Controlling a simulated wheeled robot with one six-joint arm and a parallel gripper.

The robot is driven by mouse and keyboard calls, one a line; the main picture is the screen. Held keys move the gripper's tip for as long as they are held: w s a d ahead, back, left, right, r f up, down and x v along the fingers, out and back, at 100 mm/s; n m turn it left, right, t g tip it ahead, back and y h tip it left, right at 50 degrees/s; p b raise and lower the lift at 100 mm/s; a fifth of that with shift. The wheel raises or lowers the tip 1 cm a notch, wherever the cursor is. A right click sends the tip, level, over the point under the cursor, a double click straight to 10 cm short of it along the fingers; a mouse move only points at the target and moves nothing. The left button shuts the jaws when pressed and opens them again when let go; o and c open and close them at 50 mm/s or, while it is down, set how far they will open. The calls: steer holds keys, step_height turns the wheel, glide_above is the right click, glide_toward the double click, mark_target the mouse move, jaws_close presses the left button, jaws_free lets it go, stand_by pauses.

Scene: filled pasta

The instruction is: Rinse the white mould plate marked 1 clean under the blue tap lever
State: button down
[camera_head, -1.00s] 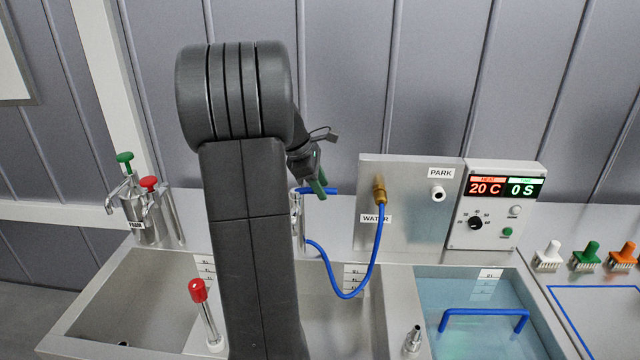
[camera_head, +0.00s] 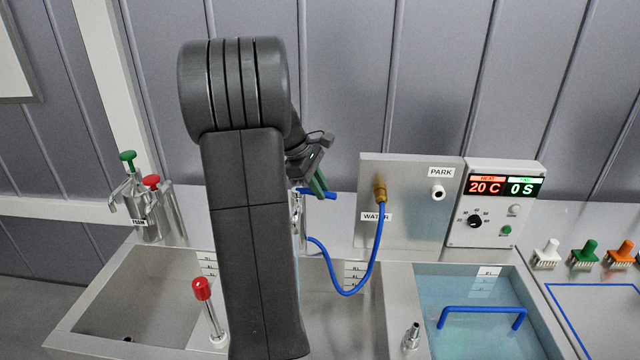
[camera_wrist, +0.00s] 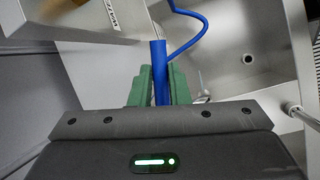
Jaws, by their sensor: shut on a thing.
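The blue tap lever (camera_head: 325,194) sticks out to the right from a silver tap (camera_head: 297,212), which is partly hidden behind my dark arm. My gripper (camera_head: 317,185) has green fingers and reaches the lever from above. In the wrist view the fingers close on both sides of the blue lever (camera_wrist: 160,72). The white mould plate marked 1 is not visible in any view; my arm covers much of the sink.
The sink (camera_head: 150,290) lies below, with a red-topped valve (camera_head: 203,305). A blue hose (camera_head: 348,292) hangs from the WATER panel (camera_head: 412,235). A water bath (camera_head: 480,280) with a blue handle (camera_head: 483,312) is at right. The foam dispenser (camera_head: 143,205) stands at left; brushes (camera_head: 585,253) lie at far right.

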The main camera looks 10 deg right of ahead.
steer(key=c, duration=1.4)
jaws_free()
steer(key=shift+o, duration=0.2)
steer(key=shift+r, duration=0.1)
steer(key=b+v, duration=0.1)
steer(key=v, duration=1.2)
steer(key=shift+a+r, duration=0.2)
steer(key=shift+r, duration=0.05)
steer(key=shift+f, duration=0.1)
steer(key=p+x, duration=0.1)
steer(key=x, duration=1.2)
steer(key=shift+d+f, duration=0.25)
steer(key=shift+f, duration=0.1)
steer(key=shift+w+r, duration=0.1)
